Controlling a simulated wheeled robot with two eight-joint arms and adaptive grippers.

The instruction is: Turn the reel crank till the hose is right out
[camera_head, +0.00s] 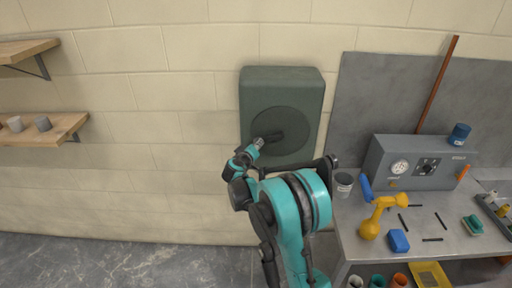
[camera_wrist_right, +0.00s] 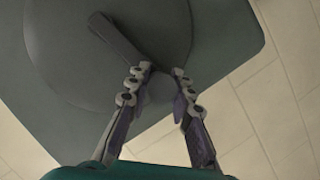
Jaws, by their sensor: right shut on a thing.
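The reel is a dark green housing (camera_head: 282,82) on the block wall, with a round disc (camera_head: 290,117) on its front. A dark crank (camera_head: 274,137) sits on the disc; its bar also shows in the right wrist view (camera_wrist_right: 116,38). My right gripper (camera_head: 257,145) is at the crank's left end, in front of the disc. In the right wrist view its two fingers (camera_wrist_right: 160,77) straddle the crank's outer end and are shut on it; the grip itself is mostly hidden. No hose shows in either view. My left gripper is out of view.
A grey workbench (camera_head: 352,240) stands at the right, with a gauge box (camera_head: 420,158), a grey cup (camera_head: 343,184), a yellow tool (camera_head: 378,215) and a blue block (camera_head: 399,241). Wooden shelves (camera_head: 55,130) hang at the left. The wall between shelves and reel is clear.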

